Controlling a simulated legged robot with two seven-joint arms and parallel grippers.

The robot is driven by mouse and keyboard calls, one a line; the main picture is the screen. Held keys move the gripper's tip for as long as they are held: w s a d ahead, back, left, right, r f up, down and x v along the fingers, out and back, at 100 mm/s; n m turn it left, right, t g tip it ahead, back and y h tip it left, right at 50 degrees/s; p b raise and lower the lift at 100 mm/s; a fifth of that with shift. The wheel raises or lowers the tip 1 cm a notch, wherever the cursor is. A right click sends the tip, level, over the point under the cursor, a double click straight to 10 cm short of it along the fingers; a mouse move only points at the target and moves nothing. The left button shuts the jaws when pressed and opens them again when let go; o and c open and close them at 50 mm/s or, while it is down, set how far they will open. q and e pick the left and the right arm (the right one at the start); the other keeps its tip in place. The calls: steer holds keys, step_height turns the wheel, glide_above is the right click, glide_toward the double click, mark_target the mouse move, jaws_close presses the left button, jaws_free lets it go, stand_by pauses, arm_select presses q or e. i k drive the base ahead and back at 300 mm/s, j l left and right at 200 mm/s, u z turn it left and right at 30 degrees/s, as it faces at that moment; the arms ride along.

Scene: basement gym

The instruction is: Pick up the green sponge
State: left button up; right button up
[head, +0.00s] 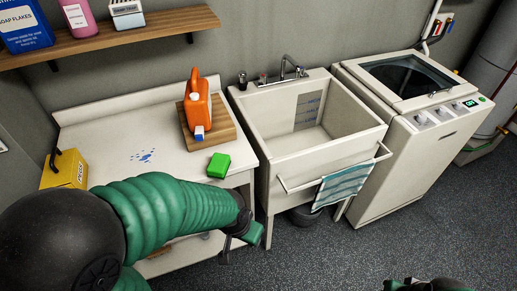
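The green sponge (218,165) lies flat on the white counter (108,140), near its right front corner and in front of the wooden board. My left arm comes in from the left across the front of the counter. My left gripper (240,238) hangs at its end, beyond the counter's front edge, nearer to me than the sponge and apart from it. Its fingers are small and partly hidden, so its opening is unclear. A small part of my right arm shows at the bottom right edge; its gripper cannot be made out.
An orange jug (199,108) stands on a wooden board (225,129) behind the sponge. A yellow box (65,171) is at the counter's left. A sink (318,150) with a striped towel (341,184) and a washer (425,130) stand right. A shelf (110,37) hangs above.

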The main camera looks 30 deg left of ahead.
mark_target(218, 168)
steer(key=u, duration=1.2)
